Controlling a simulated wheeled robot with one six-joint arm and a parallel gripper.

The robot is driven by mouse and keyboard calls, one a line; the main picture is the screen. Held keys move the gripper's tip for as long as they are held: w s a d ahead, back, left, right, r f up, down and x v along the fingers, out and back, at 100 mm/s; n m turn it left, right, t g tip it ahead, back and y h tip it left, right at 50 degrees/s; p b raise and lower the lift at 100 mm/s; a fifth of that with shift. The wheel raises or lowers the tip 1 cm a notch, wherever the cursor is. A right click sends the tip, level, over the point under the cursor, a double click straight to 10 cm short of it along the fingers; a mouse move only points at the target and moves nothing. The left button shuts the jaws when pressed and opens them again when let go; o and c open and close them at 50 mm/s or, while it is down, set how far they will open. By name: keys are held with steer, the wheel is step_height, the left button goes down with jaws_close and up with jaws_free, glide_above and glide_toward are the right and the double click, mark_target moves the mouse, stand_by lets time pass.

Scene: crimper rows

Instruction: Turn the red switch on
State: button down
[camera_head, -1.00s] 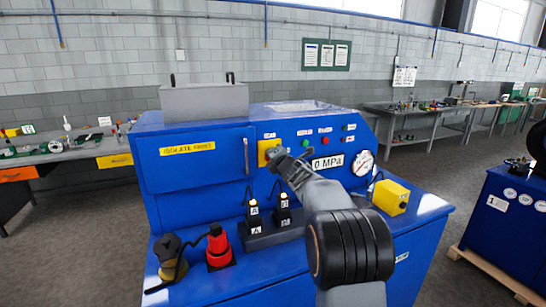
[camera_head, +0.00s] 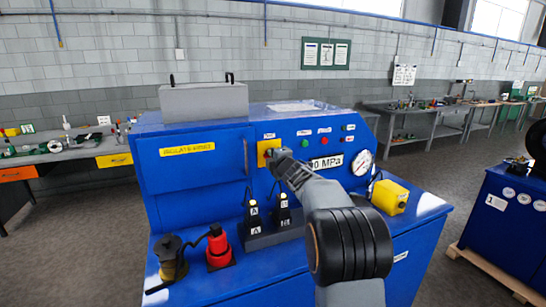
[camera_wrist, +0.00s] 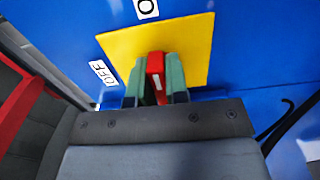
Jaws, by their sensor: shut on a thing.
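The red switch (camera_wrist: 156,68) sits on a square yellow plate (camera_wrist: 195,50) on the blue panel. A white mark shows on its handle. My gripper (camera_wrist: 158,78) has its two green fingers closed on either side of the handle. A label reading OFF (camera_wrist: 103,72) lies left of the plate, and another label (camera_wrist: 146,8) above it is cut off by the picture edge. In the head view my gripper (camera_head: 275,156) covers the switch, and only part of the yellow plate (camera_head: 263,148) shows.
Small coloured buttons (camera_head: 324,141), a 0 MPa display (camera_head: 327,163) and a round gauge (camera_head: 361,162) lie right of the plate. A door handle (camera_head: 246,157) is to its left.

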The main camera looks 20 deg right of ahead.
stand_by(0.3)
steer(key=c, duration=1.1)
jaws_free()
steer(key=s+b, duration=0.3)
steer(key=s, duration=1.1)
steer(key=shift+b, duration=0.3)
steer(key=shift+w, duration=0.1)
